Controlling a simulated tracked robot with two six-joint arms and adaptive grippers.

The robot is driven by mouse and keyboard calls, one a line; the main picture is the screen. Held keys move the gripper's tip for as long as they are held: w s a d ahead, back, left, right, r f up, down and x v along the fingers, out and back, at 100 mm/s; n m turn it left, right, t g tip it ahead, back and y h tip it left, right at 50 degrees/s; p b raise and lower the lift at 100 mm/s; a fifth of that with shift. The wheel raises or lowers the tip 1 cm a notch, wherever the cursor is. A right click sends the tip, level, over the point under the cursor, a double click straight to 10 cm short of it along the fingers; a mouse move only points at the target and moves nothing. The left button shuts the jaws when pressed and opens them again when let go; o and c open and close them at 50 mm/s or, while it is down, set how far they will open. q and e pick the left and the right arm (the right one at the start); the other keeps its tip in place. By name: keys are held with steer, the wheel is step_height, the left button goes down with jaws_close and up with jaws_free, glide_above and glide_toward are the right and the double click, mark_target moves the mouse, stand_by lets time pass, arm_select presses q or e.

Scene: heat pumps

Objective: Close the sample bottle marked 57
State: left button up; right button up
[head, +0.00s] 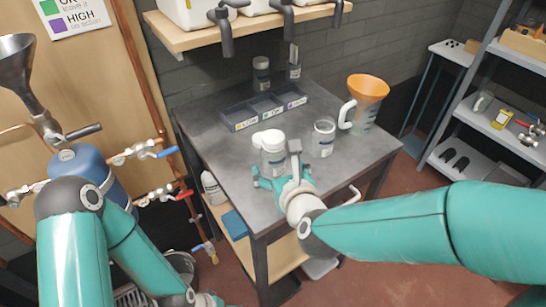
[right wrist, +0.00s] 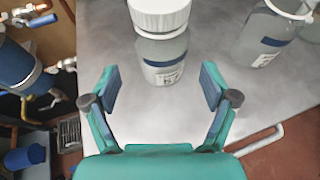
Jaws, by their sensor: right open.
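A clear sample bottle (head: 273,158) with a white cap (head: 268,138) on its top stands upright near the front of the grey table. Its label is too small to read. My right gripper (head: 283,181) is open at the bottle's near side. In the right wrist view the bottle (right wrist: 163,60) stands just beyond and between the spread fingers (right wrist: 160,88), touching neither; its ribbed white cap (right wrist: 160,14) is cut by the top edge. I cannot tell how tight the cap is. My left arm is at the lower left; its fingers are out of view.
An uncapped jar (head: 323,138) stands to the bottle's right, with a jug and orange funnel (head: 367,90) beyond. A sorting tray (head: 234,127) lies behind. Two more bottles stand at the table's back, under a wooden shelf (head: 180,38) with taps.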

mark_target(273, 136)
steer(key=p+x, duration=0.1)
steer(key=x, duration=0.4)
steer(key=shift+w+d, duration=0.15)
steer(key=shift+r, duration=0.1)
steer(key=c, duration=1.4)
step_height(273, 136, up, 9)
steer(key=shift+p, duration=1)
step_height(273, 136, up, 11)
steer(key=p, duration=0.4)
